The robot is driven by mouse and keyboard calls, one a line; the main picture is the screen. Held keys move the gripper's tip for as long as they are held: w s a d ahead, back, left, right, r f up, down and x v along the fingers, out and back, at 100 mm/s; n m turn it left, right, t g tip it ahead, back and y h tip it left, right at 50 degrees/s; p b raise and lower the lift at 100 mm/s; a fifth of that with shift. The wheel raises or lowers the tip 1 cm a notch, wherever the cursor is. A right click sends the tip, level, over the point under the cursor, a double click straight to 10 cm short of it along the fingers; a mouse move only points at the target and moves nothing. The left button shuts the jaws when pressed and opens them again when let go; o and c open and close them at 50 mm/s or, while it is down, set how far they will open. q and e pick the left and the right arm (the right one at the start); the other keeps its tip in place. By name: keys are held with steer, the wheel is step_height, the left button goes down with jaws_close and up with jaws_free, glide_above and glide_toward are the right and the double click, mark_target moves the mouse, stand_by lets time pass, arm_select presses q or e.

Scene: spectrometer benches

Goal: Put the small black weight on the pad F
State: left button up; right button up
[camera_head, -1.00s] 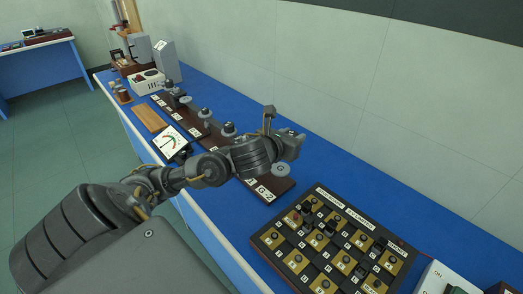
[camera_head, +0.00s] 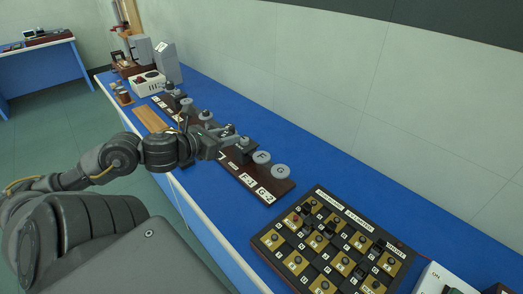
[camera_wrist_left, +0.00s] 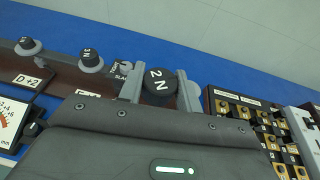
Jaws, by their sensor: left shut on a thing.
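My left gripper (camera_head: 236,143) is shut on a small black weight (camera_head: 243,146), marked "2 N" in the left wrist view (camera_wrist_left: 157,82), with one finger on each side. The weight is over the dark board, just left of pad F (camera_head: 262,157), a bare grey disc above the label "F-1". Another bare grey disc, pad G (camera_head: 281,171), sits to its right at the board's end. I cannot tell whether the weight touches anything below it. My right gripper is not in view.
Other weights stand on the board further left, one marked "3 N" (camera_wrist_left: 90,55). A dark panel of labelled yellow squares (camera_head: 330,245) lies to the right. A wooden slab (camera_head: 149,119) is at the bench's front edge. Blue bench behind the board is clear.

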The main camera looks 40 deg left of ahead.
arm_select(q)
steer(key=shift+s+r+m+h, duration=0.4)
steer(key=shift+s+m+h, duration=0.15)
steer(key=shift+s, duration=0.2)
steer(key=d+f+b+x, duration=0.1)
steer(key=b+x, duration=0.1)
steer(key=x, duration=0.8)
glide_above(262, 156)
steer(key=s, duration=0.1)
step_height(262, 156, down, 5)
steer(key=shift+a+r, duration=0.1)
steer(key=shift+a, duration=0.05)
steer(key=shift+w+d+f, duration=0.2)
steer(key=shift+w+f, duration=0.25)
steer(key=shift+f, duration=0.2)
step_height(262, 156, down, 2)
steer(key=shift+f+p, duration=0.15)
steer(key=shift+p, duration=0.35)
steer(key=shift+f, duration=0.3)
